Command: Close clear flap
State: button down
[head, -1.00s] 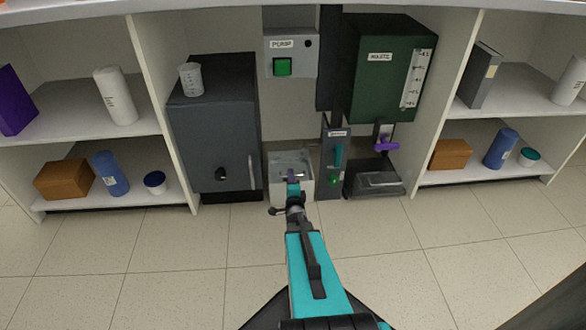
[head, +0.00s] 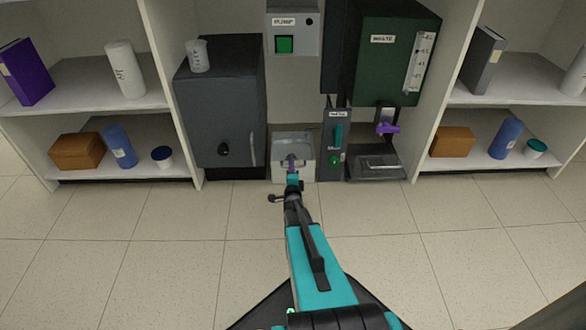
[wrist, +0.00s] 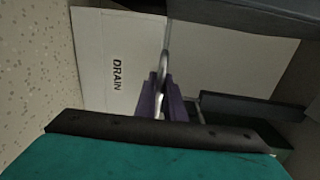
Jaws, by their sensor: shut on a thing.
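My gripper (head: 291,168) reaches down to the pale drain box (head: 306,172) on the floor at the centre of the head view. In the wrist view, my gripper's purple fingers (wrist: 165,97) are shut on a thin grey metal handle (wrist: 166,45), which stands in front of a pale panel (wrist: 92,60) marked DRAIN. The clear flap itself is hard to make out. A see-through surface seems to lie over the box opening, but I cannot tell its angle. My gripper hides part of the box front.
A dark cabinet (head: 218,120) stands left of the box. A slim grey unit (head: 336,120) with a teal handle stands close on its right, beside the green waste tank (head: 395,65) and a dark tray (head: 375,165). Shelves flank both sides. The tiled floor (head: 150,250) in front is clear.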

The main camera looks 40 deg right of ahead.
jog(key=shift+d+f, duration=0.1)
jog(key=shift+f, duration=0.2)
jog(key=c, duration=1.8)
grip_release()
jog(key=shift+f, duration=0.1)
jog(key=shift+c, duration=0.2)
jog(key=shift+r, duration=0.25)
